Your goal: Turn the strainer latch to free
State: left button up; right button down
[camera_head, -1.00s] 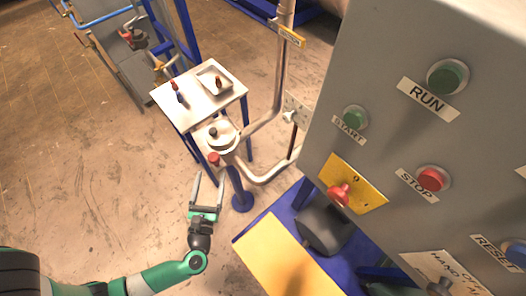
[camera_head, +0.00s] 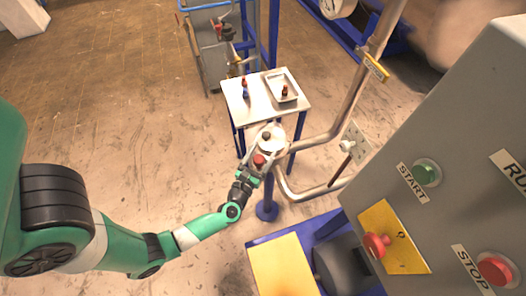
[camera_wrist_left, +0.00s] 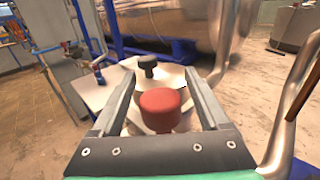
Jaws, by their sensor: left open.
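The strainer (camera_head: 272,146) is a pale round-lidded body on the pipe, beside the small table. A black knob (camera_head: 266,135) stands on its lid, and it also shows in the left wrist view (camera_wrist_left: 148,66). A red knob (camera_head: 259,160), apparently the strainer latch, sits at its near side. My left gripper (camera_head: 260,157) is open at the strainer. In the left wrist view the red knob (camera_wrist_left: 163,108) stands between the two spread fingers, with gaps visible on both sides. The knob's lower end is hidden by the gripper's body. My right gripper is out of view.
A white-topped table (camera_head: 262,107) with a tray (camera_head: 282,88) and small red and blue items stands behind the strainer. A curved pipe (camera_head: 300,192) runs close on the right. The grey control panel (camera_head: 450,160) fills the right. Floor at left is clear.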

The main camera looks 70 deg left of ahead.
pick_arm(q)
jog(key=shift+w+a, duration=0.1)
grip_shut()
dwell(0.4)
dwell(1.0)
